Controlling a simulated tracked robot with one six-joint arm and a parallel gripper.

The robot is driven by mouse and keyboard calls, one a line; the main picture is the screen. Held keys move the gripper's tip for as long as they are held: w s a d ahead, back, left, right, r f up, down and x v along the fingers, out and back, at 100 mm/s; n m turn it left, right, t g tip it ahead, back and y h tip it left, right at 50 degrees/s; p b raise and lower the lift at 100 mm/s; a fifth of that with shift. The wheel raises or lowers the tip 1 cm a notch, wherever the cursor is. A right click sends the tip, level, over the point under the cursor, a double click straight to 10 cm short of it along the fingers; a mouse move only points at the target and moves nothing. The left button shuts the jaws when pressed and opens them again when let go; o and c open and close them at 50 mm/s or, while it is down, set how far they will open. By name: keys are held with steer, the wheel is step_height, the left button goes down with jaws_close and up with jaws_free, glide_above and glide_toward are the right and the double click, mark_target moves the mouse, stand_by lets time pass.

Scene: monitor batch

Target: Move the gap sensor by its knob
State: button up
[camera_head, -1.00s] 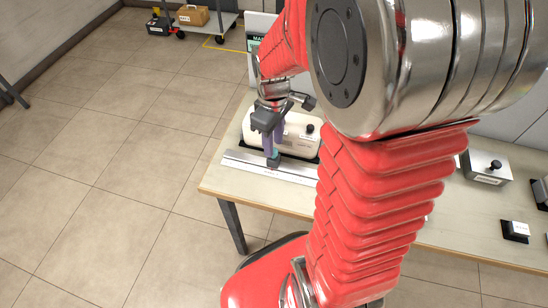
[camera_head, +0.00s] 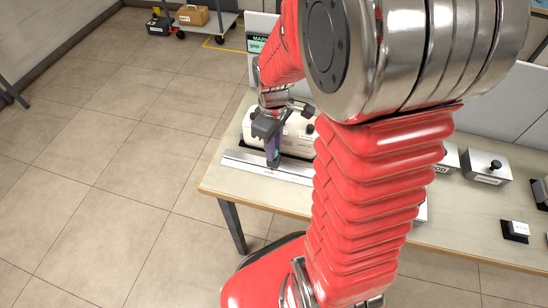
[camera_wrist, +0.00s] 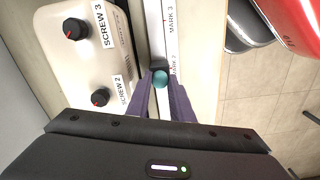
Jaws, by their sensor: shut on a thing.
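The gap sensor (camera_wrist: 153,73) is a small dark block with a round teal knob (camera_wrist: 161,79). It sits on a pale straight rail (camera_wrist: 155,30) that carries printed marks, with MARK 3 readable. My gripper (camera_wrist: 160,84) has its purple fingers shut on the teal knob, one on each side. In the head view my gripper (camera_head: 273,164) points down at the rail (camera_head: 240,160) along the table's near left edge. The fingers hide most of the knob and sensor there.
A cream unit (camera_wrist: 82,60) with black knobs labelled SCREW 3 and SCREW 2 stands beside the rail. The table (camera_head: 212,182) also holds a grey box (camera_head: 487,167) with a black knob and a small white-topped block (camera_head: 516,230) at right. Open floor lies left.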

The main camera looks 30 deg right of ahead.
jaws_close()
steer(key=shift+w, duration=0.1)
steer(key=shift+w+a, duration=4.5)
steer(key=shift+w, duration=0.05)
steer(key=shift+w+a, duration=0.3)
steer(key=o, duration=1)
jaws_free()
step_height(320, 180, up, 14)
steer(key=shift+f, duration=0.15)
